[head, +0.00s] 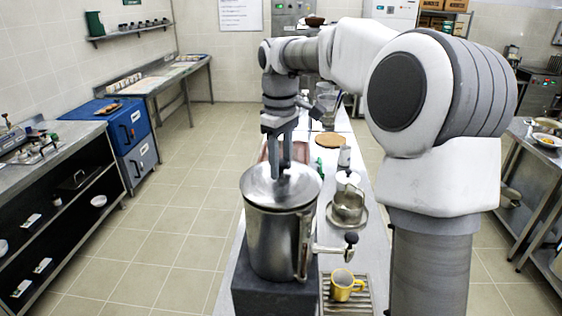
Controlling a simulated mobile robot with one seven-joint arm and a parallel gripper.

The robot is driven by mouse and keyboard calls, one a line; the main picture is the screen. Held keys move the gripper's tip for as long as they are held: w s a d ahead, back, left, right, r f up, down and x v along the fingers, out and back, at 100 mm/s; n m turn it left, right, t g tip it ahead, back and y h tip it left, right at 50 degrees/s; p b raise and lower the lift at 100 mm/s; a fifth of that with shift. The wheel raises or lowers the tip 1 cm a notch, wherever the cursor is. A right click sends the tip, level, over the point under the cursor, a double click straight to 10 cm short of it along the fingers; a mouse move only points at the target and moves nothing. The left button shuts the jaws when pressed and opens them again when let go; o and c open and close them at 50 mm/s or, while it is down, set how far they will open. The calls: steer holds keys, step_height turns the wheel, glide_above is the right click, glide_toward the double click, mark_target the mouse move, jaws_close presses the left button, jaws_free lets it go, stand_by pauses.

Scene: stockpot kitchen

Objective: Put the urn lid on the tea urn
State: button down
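The tea urn (272,247) is a steel cylinder standing upright on a dark block, with a tap (335,250) at its right side. The round, shiny urn lid (257,184) is level over the urn's mouth and roughly centred on it. I cannot tell whether it rests on the rim or hangs just above. My gripper (281,172) points straight down at the middle of the lid, with its fingertips at the lid's top. The fingers hide the lid's knob, so I cannot see whether they grip it.
A yellow mug (343,284) stands on a slatted rack (363,301) below the tap. A steel pot (347,207) on a saucer stands right of the urn. A round cork-coloured mat (329,140) lies farther back. The floor (185,225) on the left is clear.

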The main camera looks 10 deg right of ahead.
steer(key=shift+f, duration=0.4)
stand_by(0.4)
steer(key=shift+c, duration=1.5)
jaws_free()
step_height(320, 180, up, 17)
steer(key=p, duration=0.2)
steer(key=s+a+f+m+t+h+b, duration=0.1)
steer(key=s+f+m+b, duration=0.15)
steer(key=s, duration=0.45)
steer(key=s+a+f+m+t+b, duration=0.1)
steer(key=s+f+t+b, duration=0.1)
steer(key=s+f, duration=0.35)
steer(key=s+d+f+m+t+y+b, duration=0.1)
steer(key=s+f+m, duration=0.3)
steer(key=s+f, duration=1)
steer(key=shift+s+d+f+m+t+b, duration=0.2)
steer(key=shift+d+m+t+b, duration=0.2)
steer(key=shift+t+b, duration=0.3)
